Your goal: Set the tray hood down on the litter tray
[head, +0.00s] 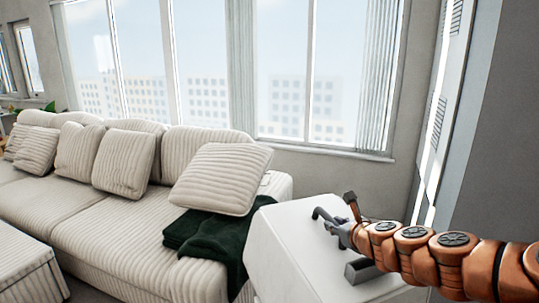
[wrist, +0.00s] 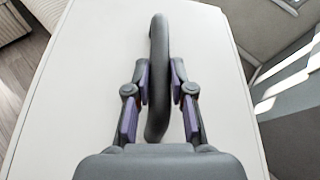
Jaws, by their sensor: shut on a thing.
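The tray hood (head: 285,232) is a large white box-like cover at the lower right of the head view. Its smooth white top (wrist: 90,60) fills most of the wrist view. A dark grey handle bar (wrist: 158,38) stands on the hood's top. My gripper (wrist: 159,82) is shut on this handle, with a purple-padded finger on each side. In the head view my gripper (head: 336,228) is over the hood's top. The litter tray is not visible in either view. I cannot tell whether the hood is lifted or resting on something.
A cream ribbed sofa (head: 110,215) with several cushions stands left of the hood. A dark green blanket (head: 212,237) hangs over its near end, close to the hood's left side. Windows (head: 290,70) and a wall are behind. Wood floor (wrist: 22,70) shows at the wrist view's left.

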